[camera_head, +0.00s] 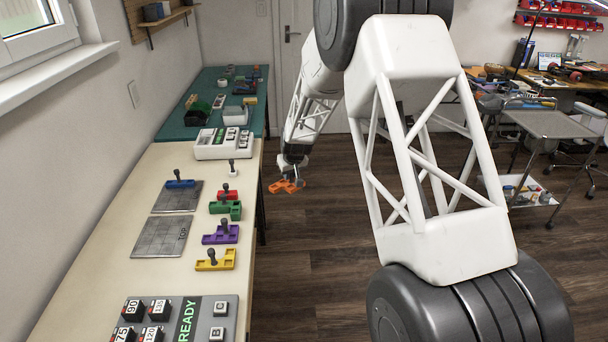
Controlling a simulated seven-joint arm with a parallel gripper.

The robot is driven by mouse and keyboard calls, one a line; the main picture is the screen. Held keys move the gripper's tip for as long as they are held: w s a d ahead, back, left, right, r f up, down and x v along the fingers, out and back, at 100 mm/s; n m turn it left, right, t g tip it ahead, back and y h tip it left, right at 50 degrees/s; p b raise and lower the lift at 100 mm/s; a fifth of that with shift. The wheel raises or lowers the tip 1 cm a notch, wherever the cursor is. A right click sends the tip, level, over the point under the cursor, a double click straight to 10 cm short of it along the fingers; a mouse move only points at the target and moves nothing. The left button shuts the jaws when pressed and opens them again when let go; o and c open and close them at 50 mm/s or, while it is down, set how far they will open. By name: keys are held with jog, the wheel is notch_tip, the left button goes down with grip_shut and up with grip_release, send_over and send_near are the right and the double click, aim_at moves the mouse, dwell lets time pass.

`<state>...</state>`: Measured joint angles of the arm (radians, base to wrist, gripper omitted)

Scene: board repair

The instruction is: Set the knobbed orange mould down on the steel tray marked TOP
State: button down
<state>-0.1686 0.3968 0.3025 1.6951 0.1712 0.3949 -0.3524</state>
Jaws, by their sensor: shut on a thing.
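My gripper (294,174) is shut on the knobbed orange mould (283,186). It holds the mould in the air just right of the bench's right edge, over the floor. The mould's knob is hidden by the gripper. The steel tray marked TOP (158,238) lies flat on the bench to the left and nearer the camera. Its visible surface is bare.
A second steel tray (170,204) behind it bears a blue knobbed mould (181,183). Red (228,194), green (226,210), purple (221,237) and yellow (216,261) knobbed moulds stand along the bench's right side. A READY panel (186,322) is in front.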

jog(key=s+a+r+n+g+y, duration=0.1)
jog(key=a+n, duration=0.3)
jog(key=a, duration=0.4)
jog(key=s+a+r+n+g+y, duration=0.1)
jog(key=s+a+n, duration=0.2)
jog(key=a, duration=0.5)
jog(key=s+a+n+g+y, duration=0.1)
jog(key=s+a+n, duration=0.1)
jog(key=a+n, duration=0.3)
jog(key=shift+s+a+r+n+g, duration=0.1)
jog(key=shift+a+r+n, duration=0.05)
jog(key=shift+a, duration=0.4)
jog(key=shift+s+a+r+n+g, duration=0.1)
jog(key=shift+s+a, duration=0.05)
jog(key=shift+a, duration=0.35)
jog(key=shift+s+a+r+n+g, duration=0.1)
jog(key=shift+a+r+n, duration=0.05)
jog(key=shift+a, duration=0.4)
jog(key=s+a+n+g+h, duration=0.1)
jog(key=s+a+n+g, duration=0.1)
jog(key=s+a+n, duration=0.5)
jog(key=s+a+r+n+g+h, duration=0.1)
jog(key=s+a+n, duration=0.7)
jog(key=a, duration=0.8)
jog(key=shift+s+a+g+h, duration=0.15)
jog(key=shift+s+g+h, duration=0.3)
jog(key=shift+g, duration=0.45)
jog(key=shift+w+f, duration=0.1)
jog(key=shift+f, duration=4.3)
jog(key=shift+f, duration=0.5)
